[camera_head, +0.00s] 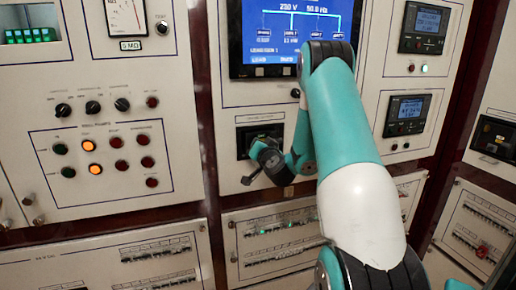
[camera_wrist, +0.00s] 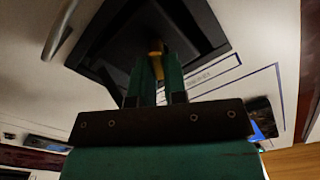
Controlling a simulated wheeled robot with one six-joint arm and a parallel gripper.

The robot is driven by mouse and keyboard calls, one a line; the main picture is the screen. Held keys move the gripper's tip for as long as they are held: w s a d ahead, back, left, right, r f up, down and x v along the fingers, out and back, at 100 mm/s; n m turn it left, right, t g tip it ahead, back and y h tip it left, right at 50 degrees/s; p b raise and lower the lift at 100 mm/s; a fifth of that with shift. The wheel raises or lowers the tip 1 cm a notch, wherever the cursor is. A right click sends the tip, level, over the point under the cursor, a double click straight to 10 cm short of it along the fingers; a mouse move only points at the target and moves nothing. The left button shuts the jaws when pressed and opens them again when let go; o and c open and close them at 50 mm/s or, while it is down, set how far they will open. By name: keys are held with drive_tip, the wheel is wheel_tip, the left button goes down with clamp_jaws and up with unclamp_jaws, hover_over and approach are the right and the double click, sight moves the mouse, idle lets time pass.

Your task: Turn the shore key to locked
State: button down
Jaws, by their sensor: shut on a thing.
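The shore key, a small yellow piece (camera_wrist: 156,47), shows in the wrist view between my fingertips, in front of a black recessed panel (camera_wrist: 115,42). My gripper (camera_wrist: 158,62) is shut on it, with the two green fingers close together on either side. In the head view my gripper (camera_head: 258,153) is at the black square recess (camera_head: 243,133) below the blue screen. The key is hidden there by my gripper. Its turn position and any markings cannot be read.
The blue screen (camera_head: 292,22) is above the recess. A panel of knobs and lit buttons (camera_head: 100,160) is to the left, and two meters (camera_head: 424,28) are to the right. Breaker rows (camera_head: 275,238) run below. A curved metal handle (camera_wrist: 60,30) shows in the wrist view.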

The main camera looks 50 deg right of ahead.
drive_tip(key=m, duration=1.1)
drive_tip(key=shift+s+d+f, duration=0.15)
drive_tip(key=shift+d+f, duration=0.05)
drive_tip(key=shift+f, duration=0.2)
drive_tip(key=shift+m, duration=0.5)
drive_tip(key=c, duration=1.2)
unclamp_jaws()
drive_tip(key=shift+o, duration=0.2)
drive_tip(key=shift+a, duration=0.1)
